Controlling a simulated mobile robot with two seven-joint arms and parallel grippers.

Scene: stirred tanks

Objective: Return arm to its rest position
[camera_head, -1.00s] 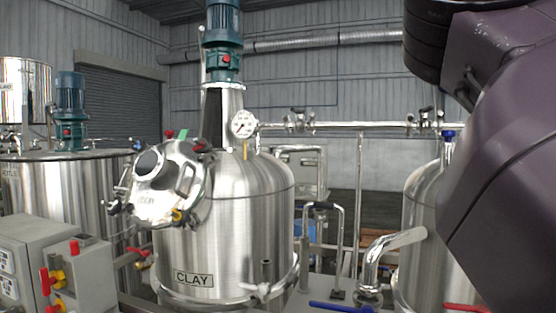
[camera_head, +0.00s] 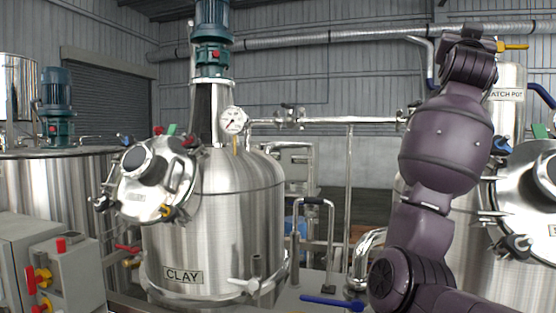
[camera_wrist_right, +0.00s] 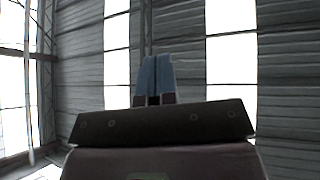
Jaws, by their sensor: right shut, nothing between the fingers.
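My right arm (camera_head: 445,150) rises from the lower right of the head view, bent upward in front of the tanks at the right. Its gripper cannot be made out in the head view. In the right wrist view my right gripper (camera_wrist_right: 156,60) shows its two bluish fingers together, with nothing between them. Behind the fingers are only the grey wall and bright windows. My left gripper and left arm are not in view.
The steel CLAY tank (camera_head: 215,220) stands left of my arm, with a gauge (camera_head: 233,120) on top. A CATCH POT vessel (camera_head: 507,120) and a tank with a round hatch (camera_head: 525,200) stand right. A control box (camera_head: 65,275) is lower left. A pipe (camera_head: 348,180) stands between.

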